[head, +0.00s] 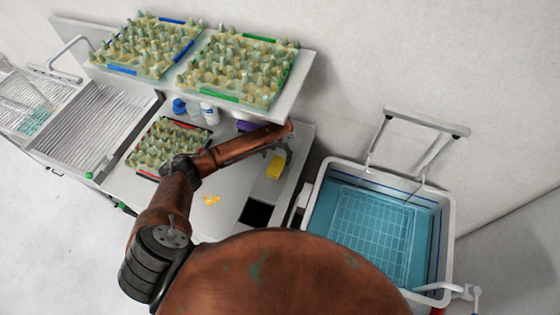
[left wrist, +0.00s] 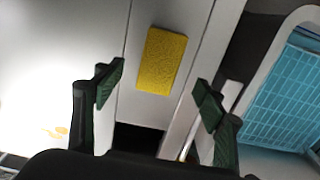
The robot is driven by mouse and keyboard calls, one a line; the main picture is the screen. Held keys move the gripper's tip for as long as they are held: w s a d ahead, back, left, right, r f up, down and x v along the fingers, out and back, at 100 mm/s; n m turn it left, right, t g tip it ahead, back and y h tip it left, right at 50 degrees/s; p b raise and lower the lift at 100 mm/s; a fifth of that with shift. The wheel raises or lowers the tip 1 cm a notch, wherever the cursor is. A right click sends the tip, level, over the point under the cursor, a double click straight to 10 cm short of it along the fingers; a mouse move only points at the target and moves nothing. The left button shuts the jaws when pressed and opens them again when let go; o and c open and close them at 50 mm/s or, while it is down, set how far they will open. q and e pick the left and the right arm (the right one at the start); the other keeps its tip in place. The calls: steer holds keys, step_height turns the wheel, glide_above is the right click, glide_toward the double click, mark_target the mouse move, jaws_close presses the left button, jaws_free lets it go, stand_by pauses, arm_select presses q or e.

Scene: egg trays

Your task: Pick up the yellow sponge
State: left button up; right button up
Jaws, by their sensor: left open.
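The yellow sponge (head: 276,167) lies on the right part of the light table, partly covered by my left gripper in the head view. In the left wrist view the whole sponge (left wrist: 162,60) shows as a yellow block lying flat and slightly tilted. My left gripper (left wrist: 158,92) is open and empty, its two fingers spread wide with the sponge ahead of and between them. The left gripper (head: 283,152) also shows in the head view, above the sponge. I cannot tell the height of the gap. My right gripper is in neither view.
Egg trays (head: 240,66) stand on the raised shelf, and another tray (head: 168,148) is on the table. Blue and white bottles (head: 208,113) stand behind the arm. Yellow spill bits (head: 211,200) lie on the table. A water-filled tub (head: 447,235) is on the right, beside a dark opening (head: 257,212).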

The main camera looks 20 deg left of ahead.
mark_target(276, 166)
arm_select(q)
steer(key=shift+f, duration=0.5)
step_height(276, 166, down, 4)
steer(key=shift+s+r+p, duration=0.15)
steer(key=shift+r+p, duration=0.05)
steer(key=shift+p, duration=0.6)
steer(key=shift+f, duration=1.3)
steer(key=c, duration=1)
steer(key=shift+c, duration=1.2)
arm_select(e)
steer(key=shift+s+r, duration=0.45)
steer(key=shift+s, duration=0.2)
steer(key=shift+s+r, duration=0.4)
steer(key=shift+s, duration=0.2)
